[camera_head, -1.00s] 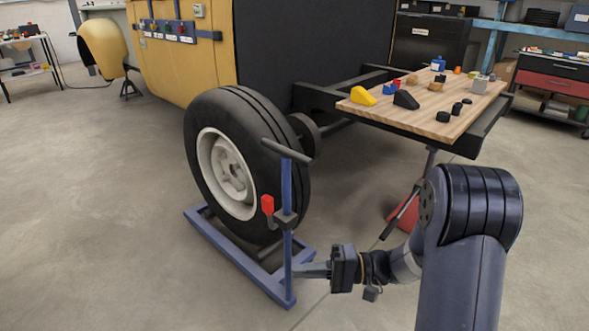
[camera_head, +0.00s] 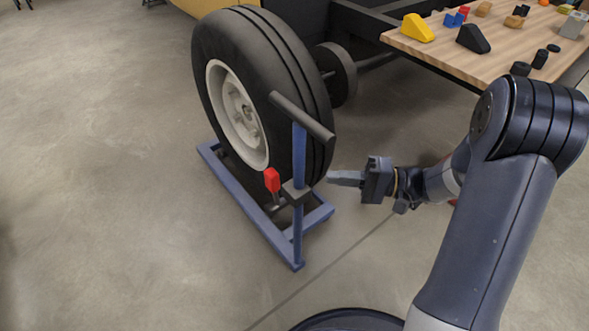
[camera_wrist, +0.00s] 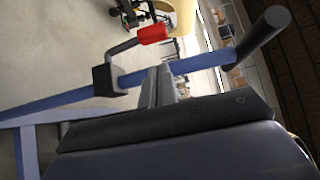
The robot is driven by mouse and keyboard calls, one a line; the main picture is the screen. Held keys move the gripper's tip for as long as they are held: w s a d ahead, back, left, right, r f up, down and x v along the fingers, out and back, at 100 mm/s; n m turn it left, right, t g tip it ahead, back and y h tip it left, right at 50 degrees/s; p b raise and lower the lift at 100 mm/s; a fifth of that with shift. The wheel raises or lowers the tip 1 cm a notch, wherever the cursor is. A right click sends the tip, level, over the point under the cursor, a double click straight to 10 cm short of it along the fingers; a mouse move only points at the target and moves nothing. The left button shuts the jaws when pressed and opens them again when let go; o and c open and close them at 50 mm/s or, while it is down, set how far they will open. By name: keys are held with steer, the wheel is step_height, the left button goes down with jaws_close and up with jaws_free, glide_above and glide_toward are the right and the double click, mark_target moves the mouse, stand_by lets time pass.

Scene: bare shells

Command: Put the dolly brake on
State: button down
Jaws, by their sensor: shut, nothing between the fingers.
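The wheel dolly (camera_head: 265,225) is a blue frame on the floor with a blue post (camera_head: 299,185) and a black T-handle (camera_head: 302,117) on top. It holds a large black tyre (camera_head: 265,80) with a pale rim. The brake lever (camera_head: 272,180) has a red grip on a dark arm, pivoted at a black block on the post. In the head view my gripper (camera_head: 332,178) is shut and empty, to the right of the post and apart from it. In the wrist view the red grip (camera_wrist: 154,34) stands beyond my gripper (camera_wrist: 165,72), with the post crossing behind the fingers.
A wooden bench top (camera_head: 470,50) at the upper right carries a yellow wedge (camera_head: 417,28), a black wedge (camera_head: 473,39) and several small parts. Open concrete floor lies to the left and in front of the dolly.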

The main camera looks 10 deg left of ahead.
mark_target(278, 189)
steer(key=a+b, duration=0.1)
steer(key=a, duration=0.5)
steer(key=a+b, duration=0.1)
steer(key=a, duration=0.3)
steer(key=shift+s+b, duration=0.3)
steer(key=shift+s, duration=0.1)
steer(key=shift+a, duration=0.1)
